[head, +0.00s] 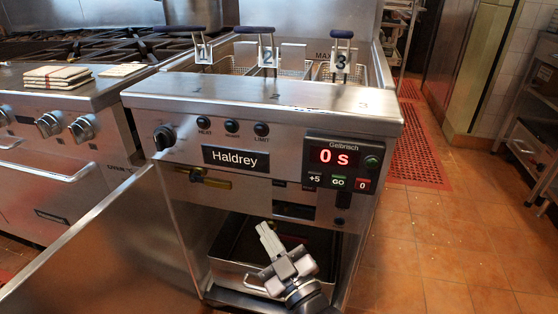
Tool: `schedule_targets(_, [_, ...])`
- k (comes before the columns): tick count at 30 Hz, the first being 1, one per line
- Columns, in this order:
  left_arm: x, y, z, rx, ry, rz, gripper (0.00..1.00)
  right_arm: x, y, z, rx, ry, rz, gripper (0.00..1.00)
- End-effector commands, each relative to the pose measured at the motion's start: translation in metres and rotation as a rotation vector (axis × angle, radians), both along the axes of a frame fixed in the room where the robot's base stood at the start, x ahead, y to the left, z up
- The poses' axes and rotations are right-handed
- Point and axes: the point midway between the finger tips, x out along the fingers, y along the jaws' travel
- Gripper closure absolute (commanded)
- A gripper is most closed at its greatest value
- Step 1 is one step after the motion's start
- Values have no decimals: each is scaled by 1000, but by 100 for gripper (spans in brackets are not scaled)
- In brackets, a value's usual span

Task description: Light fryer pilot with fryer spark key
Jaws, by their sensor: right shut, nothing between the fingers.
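The fryer (270,105) stands in the middle of the head view, with its front door (95,250) swung open to the left. A large black knob (164,138) sits at the left of its front. Below the Haldrey nameplate is a brass part with a dark handle (198,175). I cannot tell which control is the spark key, and no pilot flame can be made out. My right gripper (266,232) is shut and empty, in front of the open cabinet below the panel, apart from the controls. My left gripper is not in view.
A timer panel (343,160) reads 0 s at the front right. Several numbered baskets (268,62) stand in the fryer top. A metal pan (228,270) sits low in the cabinet. Folded cloths (57,76) lie on the range at left. The tiled floor (440,240) at right is clear.

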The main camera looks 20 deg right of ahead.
Motion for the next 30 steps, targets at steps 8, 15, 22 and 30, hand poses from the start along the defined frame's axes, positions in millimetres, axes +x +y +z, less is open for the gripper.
schedule_targets(8, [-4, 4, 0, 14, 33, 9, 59, 13, -2, 14, -36, -58, -58, 100])
schedule_targets(15, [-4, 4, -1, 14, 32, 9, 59, 13, -1, 14, -33, -57, -56, 100])
schedule_targets(22, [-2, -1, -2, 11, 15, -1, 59, 25, -9, 12, -34, -59, -57, 100])
schedule_targets(30, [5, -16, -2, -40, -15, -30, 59, 56, -32, 9, -38, -59, -57, 100])
